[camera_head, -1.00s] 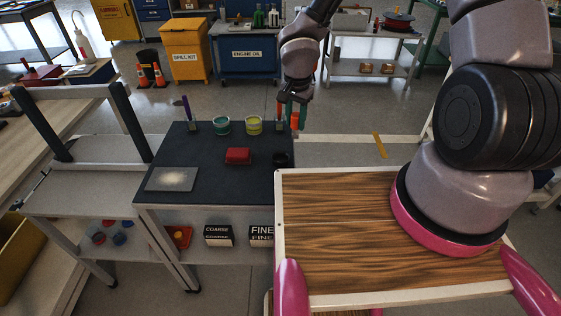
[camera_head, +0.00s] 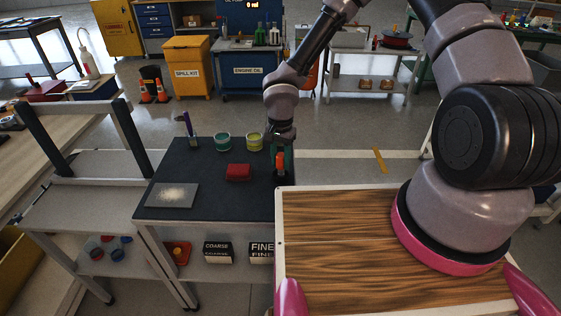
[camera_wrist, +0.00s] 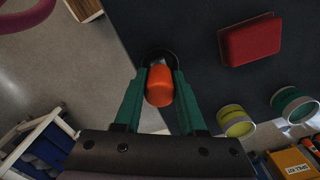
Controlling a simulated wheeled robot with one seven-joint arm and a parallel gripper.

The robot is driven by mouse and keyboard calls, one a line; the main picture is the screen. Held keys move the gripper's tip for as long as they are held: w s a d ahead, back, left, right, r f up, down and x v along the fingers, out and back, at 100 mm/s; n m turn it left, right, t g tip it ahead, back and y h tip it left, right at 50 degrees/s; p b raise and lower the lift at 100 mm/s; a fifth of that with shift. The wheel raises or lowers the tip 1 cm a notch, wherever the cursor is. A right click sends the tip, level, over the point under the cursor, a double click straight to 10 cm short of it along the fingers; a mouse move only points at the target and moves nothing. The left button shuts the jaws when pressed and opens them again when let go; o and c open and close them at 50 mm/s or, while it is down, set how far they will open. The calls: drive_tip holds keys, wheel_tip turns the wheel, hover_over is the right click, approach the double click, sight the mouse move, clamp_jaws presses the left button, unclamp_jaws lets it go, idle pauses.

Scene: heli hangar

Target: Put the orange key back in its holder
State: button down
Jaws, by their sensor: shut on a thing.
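The orange key (camera_head: 281,162) is between the green fingers of my gripper (camera_head: 280,168), at the right edge of the dark-topped table. In the wrist view my gripper (camera_wrist: 158,92) is shut on the orange key (camera_wrist: 160,88), whose orange end faces the camera. The dark round holder (camera_wrist: 173,56) shows just beyond the key at the table edge. The key lines up with the holder's opening; I cannot tell how far it is inside. In the head view my gripper mostly hides the holder.
The dark table (camera_head: 205,210) also bears a red block (camera_head: 238,172), teal (camera_head: 222,141) and yellow (camera_head: 254,141) tins, a grey plate (camera_head: 172,195) and a purple-handled tool (camera_head: 187,124). A wooden top (camera_head: 345,215) stands close on the right.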

drive_tip(key=shift+f, duration=0.25)
drive_tip(key=shift+c, duration=2.4)
unclamp_jaws()
